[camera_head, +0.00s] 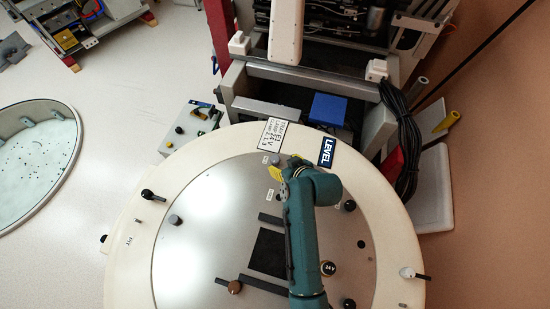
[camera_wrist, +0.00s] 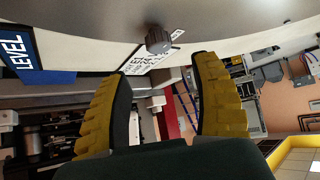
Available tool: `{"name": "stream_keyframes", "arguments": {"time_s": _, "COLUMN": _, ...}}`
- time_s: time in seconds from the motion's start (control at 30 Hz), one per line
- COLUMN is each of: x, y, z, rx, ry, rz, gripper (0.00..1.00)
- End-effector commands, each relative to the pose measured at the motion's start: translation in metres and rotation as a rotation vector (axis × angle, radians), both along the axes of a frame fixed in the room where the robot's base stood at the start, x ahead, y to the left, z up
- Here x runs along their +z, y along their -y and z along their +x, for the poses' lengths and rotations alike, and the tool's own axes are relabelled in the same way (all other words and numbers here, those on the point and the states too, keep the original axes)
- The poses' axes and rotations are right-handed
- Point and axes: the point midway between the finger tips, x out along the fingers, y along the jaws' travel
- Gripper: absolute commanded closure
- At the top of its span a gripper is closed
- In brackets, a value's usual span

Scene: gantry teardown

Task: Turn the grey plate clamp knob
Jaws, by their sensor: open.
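A small grey knob (camera_head: 275,159) stands on the upper edge of the round metal plate (camera_head: 195,250), beside a small white tag. A dark grey ribbed knob (camera_wrist: 158,41), apparently the same one, shows at the top centre of the wrist view. Another grey knob (camera_head: 175,219) stands at the plate's left; I cannot tell by sight which one the task names. My gripper (camera_head: 277,173) has yellow fingers close to the upper knob, partly hidden by my teal arm. In the wrist view my gripper (camera_wrist: 158,68) is open and empty, with the knob beyond the gap between its fingertips.
Black knobs (camera_head: 349,205), a brown knob (camera_head: 235,287) and a "24 V" knob (camera_head: 327,268) stand on the plate. The cream ring (camera_head: 130,215) carries a LEVEL sign (camera_head: 327,152) and handles. A machine frame with a blue box (camera_head: 328,109) stands behind.

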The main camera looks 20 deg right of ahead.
Motion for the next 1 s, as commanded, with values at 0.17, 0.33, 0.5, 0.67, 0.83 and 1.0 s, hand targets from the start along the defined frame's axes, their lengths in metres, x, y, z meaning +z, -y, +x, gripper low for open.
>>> {"name": "stream_keyframes", "arguments": {"time_s": 0.17, "x": -0.032, "y": -0.003, "z": 0.032, "rx": 0.001, "ry": -0.001, "rz": 0.001, "gripper": 0.36}}
{"name": "stream_keyframes", "arguments": {"time_s": 0.33, "x": -0.054, "y": -0.005, "z": 0.053, "rx": 0.000, "ry": 0.000, "rz": 0.000, "gripper": 0.36}}
{"name": "stream_keyframes", "arguments": {"time_s": 0.5, "x": -0.061, "y": -0.006, "z": 0.061, "rx": 0.000, "ry": 0.001, "rz": -0.001, "gripper": 0.36}}
{"name": "stream_keyframes", "arguments": {"time_s": 0.67, "x": -0.062, "y": -0.006, "z": 0.061, "rx": 0.000, "ry": 0.000, "rz": 0.000, "gripper": 0.36}}
{"name": "stream_keyframes", "arguments": {"time_s": 0.83, "x": -0.061, "y": -0.006, "z": 0.061, "rx": 0.000, "ry": 0.000, "rz": 0.000, "gripper": 0.51}}
{"name": "stream_keyframes", "arguments": {"time_s": 1.0, "x": -0.061, "y": -0.006, "z": 0.061, "rx": -0.001, "ry": 0.000, "rz": -0.001, "gripper": 0.83}}
